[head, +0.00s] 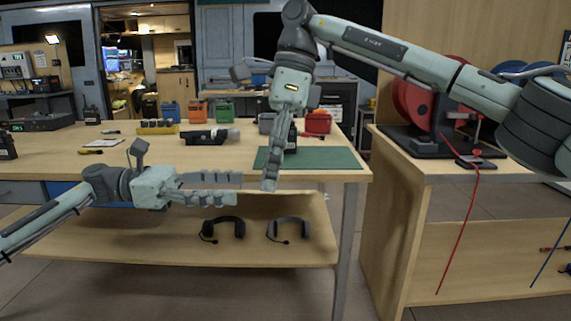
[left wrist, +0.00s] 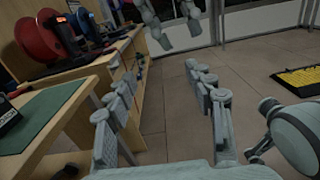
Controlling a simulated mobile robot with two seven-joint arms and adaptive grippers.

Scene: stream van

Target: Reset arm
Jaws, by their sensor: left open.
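My left gripper (head: 241,188) is in front of the workbench's front edge, above the lower shelf, with its fingers pointing right. Its two fingers are apart with nothing between them. In the left wrist view the fingers of the left gripper (left wrist: 155,85) are also wide apart and empty. My right gripper (head: 270,184) hangs pointing down in front of the green mat (head: 335,158). Its fingers are seen side-on and overlap, so their opening is hidden. No object shows in it.
The workbench (head: 60,148) holds a black device (head: 205,136), several small bins and a dark upright item behind my right gripper. Two headsets (head: 224,228) (head: 289,229) lie on the lower shelf (head: 130,245).

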